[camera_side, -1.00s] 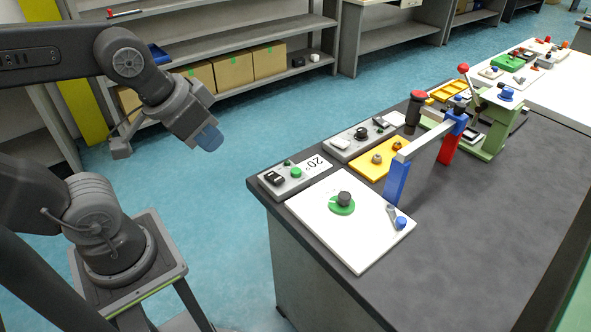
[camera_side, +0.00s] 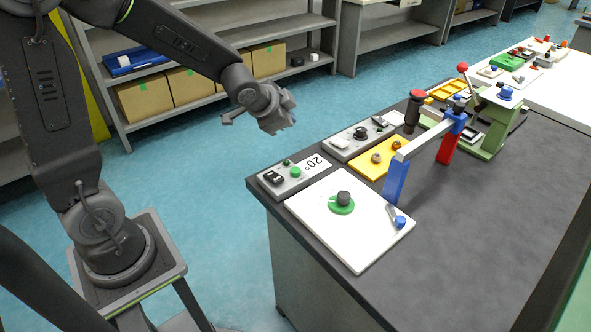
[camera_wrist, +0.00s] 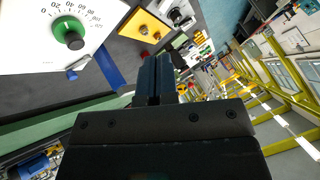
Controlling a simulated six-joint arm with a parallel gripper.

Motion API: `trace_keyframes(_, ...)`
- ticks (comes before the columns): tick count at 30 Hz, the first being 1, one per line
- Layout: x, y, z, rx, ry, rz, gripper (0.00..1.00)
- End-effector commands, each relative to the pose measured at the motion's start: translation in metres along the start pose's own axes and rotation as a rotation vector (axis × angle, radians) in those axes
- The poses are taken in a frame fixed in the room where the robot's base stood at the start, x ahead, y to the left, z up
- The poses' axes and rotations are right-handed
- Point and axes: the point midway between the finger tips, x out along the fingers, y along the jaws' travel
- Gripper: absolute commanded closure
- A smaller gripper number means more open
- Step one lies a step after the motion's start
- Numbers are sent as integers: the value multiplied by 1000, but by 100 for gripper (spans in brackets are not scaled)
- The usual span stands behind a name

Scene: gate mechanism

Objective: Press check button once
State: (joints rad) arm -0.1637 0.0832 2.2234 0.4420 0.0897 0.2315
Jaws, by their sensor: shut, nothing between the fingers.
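A grey panel (camera_side: 268,191) lies on the near left corner of the dark table in the side view. I cannot tell from markings which button is the check button. My gripper (camera_side: 281,121) hangs in the air above and left of the table, apart from the panel. In the wrist view its fingers (camera_wrist: 155,72) are together and empty. I do not see the 20° panel in the wrist view.
A white board (camera_side: 357,243) with a green-based dial (camera_side: 342,203) lies beside the panel. A blue-and-red gate (camera_side: 425,140) stands upright behind it. A yellow plate (camera_side: 368,168) and a green stand (camera_side: 490,137) are farther back. The table's right part is clear.

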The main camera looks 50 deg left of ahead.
Motion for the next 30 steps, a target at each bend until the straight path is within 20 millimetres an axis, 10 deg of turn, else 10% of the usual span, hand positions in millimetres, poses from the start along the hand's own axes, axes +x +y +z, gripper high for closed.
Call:
trace_keyframes(9,63,4,8,143,77,27,100)
trace_keyframes(30,79,12,16,157,89,37,100)
